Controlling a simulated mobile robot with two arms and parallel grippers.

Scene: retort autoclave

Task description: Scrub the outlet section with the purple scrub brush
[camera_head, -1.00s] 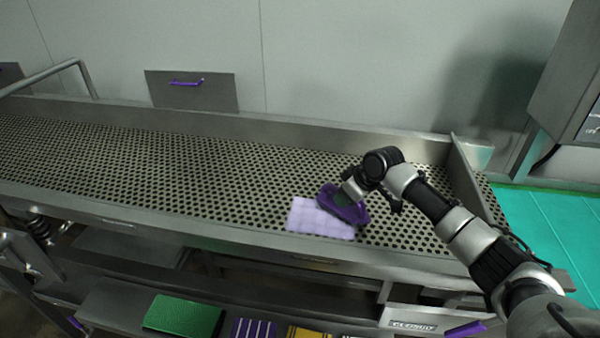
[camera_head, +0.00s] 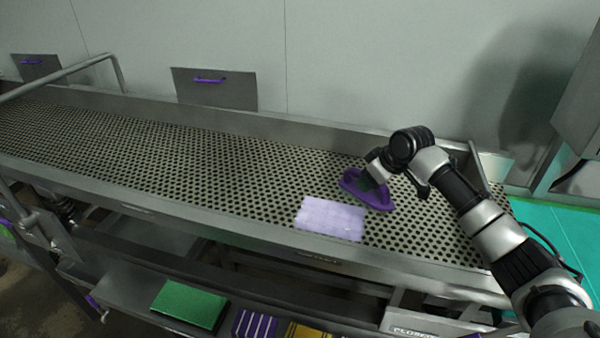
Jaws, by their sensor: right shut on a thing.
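The purple scrub brush (camera_head: 352,183) is on or just above the perforated conveyor bed, near its right end. My right gripper (camera_head: 372,183) is shut on the brush from above; its fingertips are partly hidden by the brush and wrist. The outlet section (camera_head: 420,226) is the right end of the perforated metal bed (camera_head: 200,160), between raised side rails. A pale lilac pad (camera_head: 330,219) lies on the bed, left of and nearer than the brush, apart from it. My left gripper is not in view.
A metal end plate (camera_head: 478,165) closes the bed's right end. A lower shelf holds a green block (camera_head: 189,304), a purple striped item (camera_head: 254,325) and a yellow item (camera_head: 305,330). A panel with a purple handle (camera_head: 209,80) stands behind the bed. The bed's left is clear.

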